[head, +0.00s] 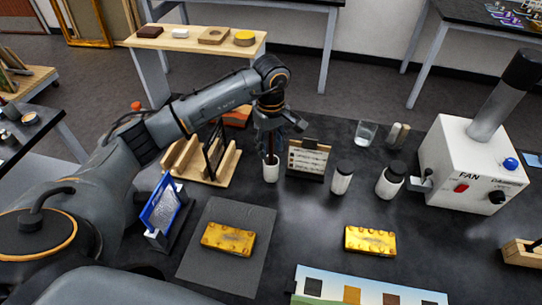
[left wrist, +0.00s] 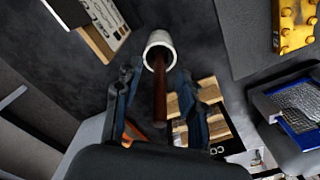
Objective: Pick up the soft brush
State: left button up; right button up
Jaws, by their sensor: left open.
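A dark brown handle (left wrist: 160,98), which I take to be the soft brush, stands in a white cup (left wrist: 160,50) in the left wrist view. In the head view the white cup (head: 271,171) stands on the dark table below my left gripper (head: 271,140). My left gripper is open, and in the left wrist view its fingers (left wrist: 157,82) lie on both sides of the handle with gaps. The brush's other end is hidden inside the cup. My right gripper is not in view.
A clipboard stand (head: 308,160) is close right of the cup, and a wooden rack (head: 190,162) is close left. Two dark-lidded jars (head: 342,178) and a fan box (head: 470,160) stand further right. Gilt pieces (head: 229,239) lie in front.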

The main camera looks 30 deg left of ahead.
pick_arm(q)
jog(key=shift+f, duration=0.45)
jog(key=shift+c, duration=0.2)
grip_shut()
